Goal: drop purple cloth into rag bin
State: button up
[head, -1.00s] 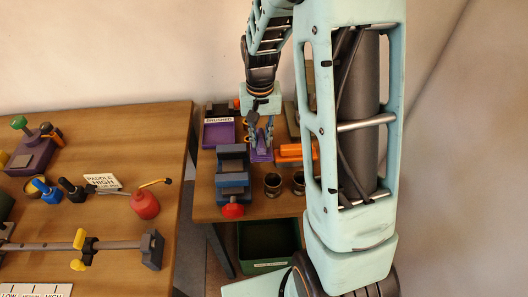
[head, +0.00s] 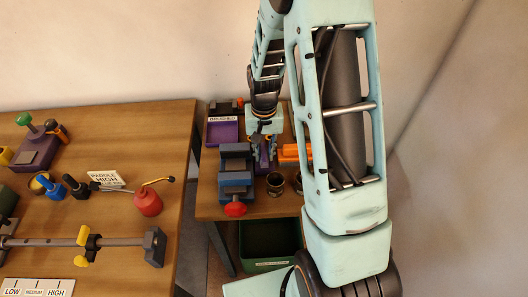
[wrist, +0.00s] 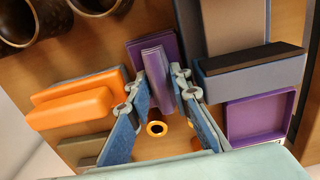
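A purple piece (wrist: 157,72) with a raised upright ridge, which looks like the purple cloth, lies on the wooden table in the wrist view. It also shows, partly covered, in the head view (head: 262,158). My gripper (wrist: 162,85) is over it, with its blue-padded fingers apart on either side of the ridge. I cannot tell whether the pads touch it. A dark green bin (head: 270,238) with a white label on its front edge stands below the table; it may be the rag bin, but its label is too small to read.
A blue-grey vise (head: 236,172) with a red knob is left of my gripper. An orange block (head: 289,152) and dark round cups (head: 275,184) are to the right. A purple tray (head: 222,131) labelled BRUSHED sits behind. Another table (head: 110,135) with tools stands left, across a gap.

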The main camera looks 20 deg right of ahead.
aim_at(264, 152)
jog(key=shift+r, duration=0.1)
notch_tip(264, 152, up, 11)
jog(key=shift+o, duration=0.5)
jog(key=shift+r, duration=0.35)
jog(key=shift+o, duration=1.3)
jog(key=shift+r, duration=0.15)
jog(key=shift+o, duration=1.3)
jog(key=shift+m, duration=0.5)
jog(key=o, duration=0.7)
jog(key=m+b, duration=0.1)
jog(key=m, duration=0.4)
jog(key=shift+f, duration=0.2)
notch_tip(264, 152, down, 12)
jog(key=m, duration=1.2)
jog(key=shift+r+b, duration=0.2)
jog(key=shift+b, duration=0.1)
